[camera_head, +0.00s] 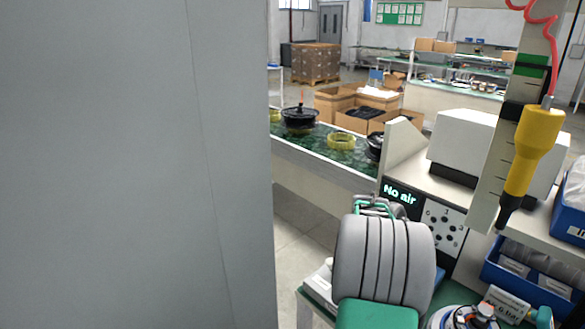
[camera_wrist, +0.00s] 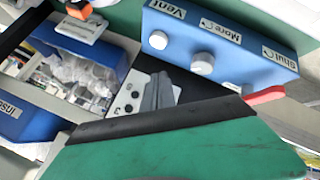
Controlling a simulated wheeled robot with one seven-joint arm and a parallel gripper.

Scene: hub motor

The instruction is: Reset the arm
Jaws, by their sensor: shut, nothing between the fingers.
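My gripper (camera_wrist: 158,90) shows in the wrist view as grey fingers beyond a black edge and a large green surface. The fingers are together with nothing between them. They point toward a white panel (camera_wrist: 124,103) with black dots, though I cannot tell how far apart they are. In the head view, a grey ribbed form with green parts stands at the lower middle; it may be part of my arm, and I cannot make out the fingertips there.
A blue control block (camera_wrist: 220,45) with knobs labelled Vent, More and Shut is near the gripper. A yellow tool (camera_head: 531,150) hangs on a red coiled hose. A "No air" display (camera_head: 400,195) is lit. Blue bins (camera_head: 530,283) stand right. A grey wall (camera_head: 130,160) blocks the left.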

